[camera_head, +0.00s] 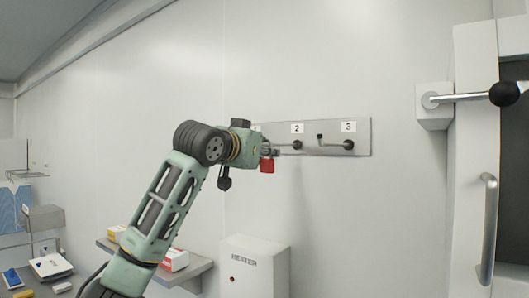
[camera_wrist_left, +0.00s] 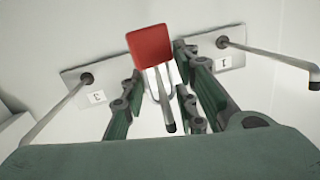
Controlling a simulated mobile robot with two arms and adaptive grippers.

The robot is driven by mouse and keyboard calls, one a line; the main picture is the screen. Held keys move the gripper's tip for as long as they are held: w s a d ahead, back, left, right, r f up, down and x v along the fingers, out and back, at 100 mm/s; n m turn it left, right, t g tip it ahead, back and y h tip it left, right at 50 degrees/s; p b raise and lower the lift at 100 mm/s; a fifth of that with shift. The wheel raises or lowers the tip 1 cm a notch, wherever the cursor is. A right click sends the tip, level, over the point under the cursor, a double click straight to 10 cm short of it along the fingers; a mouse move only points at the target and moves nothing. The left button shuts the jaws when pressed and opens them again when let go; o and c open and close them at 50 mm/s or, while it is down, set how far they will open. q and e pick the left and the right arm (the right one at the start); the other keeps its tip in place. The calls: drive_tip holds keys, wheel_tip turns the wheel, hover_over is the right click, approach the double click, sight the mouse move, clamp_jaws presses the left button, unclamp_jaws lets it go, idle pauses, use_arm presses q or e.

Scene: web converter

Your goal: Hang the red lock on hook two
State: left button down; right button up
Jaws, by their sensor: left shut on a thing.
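The red lock (camera_head: 267,165) hangs below the tip of my left gripper (camera_head: 268,152), close to the outer end of hook two (camera_head: 288,145). In the left wrist view, the lock body (camera_wrist_left: 150,45) lies between the two fingers of my left gripper (camera_wrist_left: 160,70), which is shut on the lock. The shackle (camera_wrist_left: 153,93) points down in that picture. A rod with a dark tip (camera_wrist_left: 168,127), apparently hook two, shows within the shackle's outline. I cannot tell whether it passes through. My right gripper is in neither view.
The wall plate (camera_head: 330,124) carries label 2 (camera_head: 297,128) and label 3 (camera_head: 348,127). Hook three (camera_head: 335,144) sticks out empty to the right. A heater box (camera_head: 255,262) and a shelf (camera_head: 195,268) stand below. A black-knobbed lever (camera_head: 503,94) is far right.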

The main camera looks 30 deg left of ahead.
use_arm(q)
drive_tip(key=c, duration=1.3)
unclamp_jaws()
drive_tip(key=s, duration=1.2)
drive_tip(key=shift+r, duration=0.45)
drive_tip(key=shift+a, duration=0.1)
